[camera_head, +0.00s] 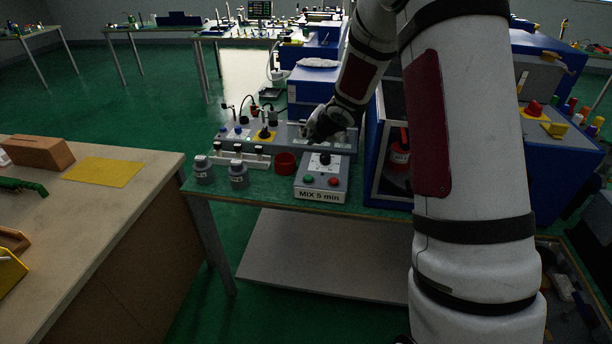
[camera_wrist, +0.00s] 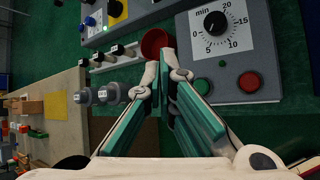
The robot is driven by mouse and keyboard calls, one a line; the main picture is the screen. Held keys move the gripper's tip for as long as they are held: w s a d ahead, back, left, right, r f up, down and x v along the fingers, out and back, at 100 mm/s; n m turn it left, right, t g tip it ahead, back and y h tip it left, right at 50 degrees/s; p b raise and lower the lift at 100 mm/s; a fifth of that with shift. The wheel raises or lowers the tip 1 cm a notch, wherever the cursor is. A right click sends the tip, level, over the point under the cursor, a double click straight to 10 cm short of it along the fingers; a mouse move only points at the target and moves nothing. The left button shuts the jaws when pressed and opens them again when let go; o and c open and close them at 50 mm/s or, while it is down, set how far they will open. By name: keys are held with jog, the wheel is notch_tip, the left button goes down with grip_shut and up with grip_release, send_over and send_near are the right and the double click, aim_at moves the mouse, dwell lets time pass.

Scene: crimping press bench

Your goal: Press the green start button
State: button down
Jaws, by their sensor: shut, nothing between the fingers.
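The green button (camera_head: 308,180) is on the front left of a grey control box (camera_head: 312,191) labelled "MIX 5 min". It also shows in the wrist view (camera_wrist: 201,86), just right of the fingers and partly beside the right finger. A red button (camera_head: 333,182) sits to its right, also in the wrist view (camera_wrist: 249,82). A black dial (camera_wrist: 215,23) marked in minutes is behind them. My gripper (camera_head: 322,136) is above the back of the box, apart from it. In the wrist view my gripper (camera_wrist: 164,66) has its fingertips close together with nothing held.
A red cup (camera_head: 285,163) stands left of the box. Two grey lidded bottles (camera_head: 238,174) stand further left, before a rack. A grey panel (camera_head: 233,143) with knobs is behind. A blue-framed machine (camera_head: 375,165) bounds the right side.

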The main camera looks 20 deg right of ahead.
jog(key=shift+w+f+n+y, duration=0.2)
jog(key=shift+f+n, duration=0.1)
jog(key=shift+f, duration=0.2)
jog(key=shift+w+f+n+y, duration=0.1)
jog(key=shift+w+f+n, duration=0.15)
jog(key=shift+f, duration=0.25)
jog(key=b, duration=0.7)
send_over(311, 176)
notch_tip(311, 176, down, 7)
jog(key=shift+r, duration=0.15)
jog(key=shift+s+f+b, duration=0.1)
jog(key=shift+f+b, duration=0.75)
jog(key=shift+f, duration=0.2)
jog(key=shift+f+b, duration=0.4)
jog(key=shift+b, duration=0.15)
